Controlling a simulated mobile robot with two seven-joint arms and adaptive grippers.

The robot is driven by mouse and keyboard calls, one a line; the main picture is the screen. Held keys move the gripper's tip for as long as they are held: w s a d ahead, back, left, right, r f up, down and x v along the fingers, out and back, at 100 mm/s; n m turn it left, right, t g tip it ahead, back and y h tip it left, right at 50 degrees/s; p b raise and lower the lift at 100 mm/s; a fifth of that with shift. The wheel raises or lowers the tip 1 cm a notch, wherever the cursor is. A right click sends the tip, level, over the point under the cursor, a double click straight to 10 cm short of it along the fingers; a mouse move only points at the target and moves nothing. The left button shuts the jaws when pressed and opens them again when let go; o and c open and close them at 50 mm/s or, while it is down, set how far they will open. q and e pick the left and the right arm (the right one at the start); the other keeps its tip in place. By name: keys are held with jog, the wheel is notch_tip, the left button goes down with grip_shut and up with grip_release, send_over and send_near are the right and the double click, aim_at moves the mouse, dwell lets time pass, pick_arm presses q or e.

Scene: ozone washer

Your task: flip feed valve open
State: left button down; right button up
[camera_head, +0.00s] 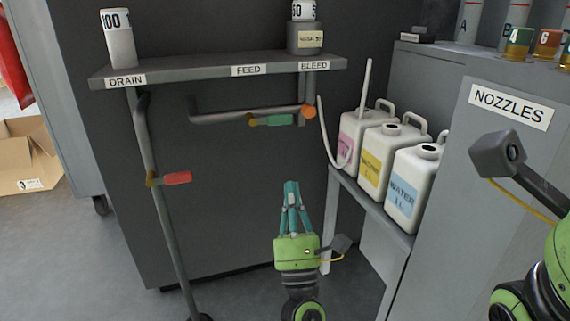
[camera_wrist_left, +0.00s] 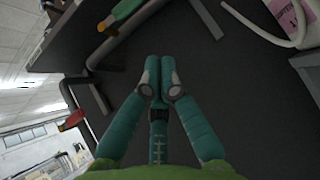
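The feed valve has a green handle (camera_head: 280,120) on an olive hub (camera_head: 252,120). It sits on the horizontal pipe (camera_head: 225,116) under the FEED label (camera_head: 249,70), and the handle lies roughly along the pipe. In the left wrist view the green handle (camera_wrist_left: 124,10) shows at the top, partly cut off. My left gripper (camera_head: 291,185) points up, below the handle and apart from it. Its teal fingers are together at the tips with nothing between them, as the left wrist view (camera_wrist_left: 158,64) also shows. My right gripper's fingers are out of view.
An orange knob (camera_head: 308,111) sits just right of the green handle. A red handle (camera_head: 177,178) is on the drain pipe at left. The shelf (camera_head: 190,68) overhangs the pipes. White jugs (camera_head: 410,190) and a hose (camera_head: 328,140) stand at right.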

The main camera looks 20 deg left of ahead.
pick_arm(q)
jog(key=shift+v, duration=1.35)
jog(key=shift+w+d, duration=0.1)
jog(key=shift+d, duration=0.05)
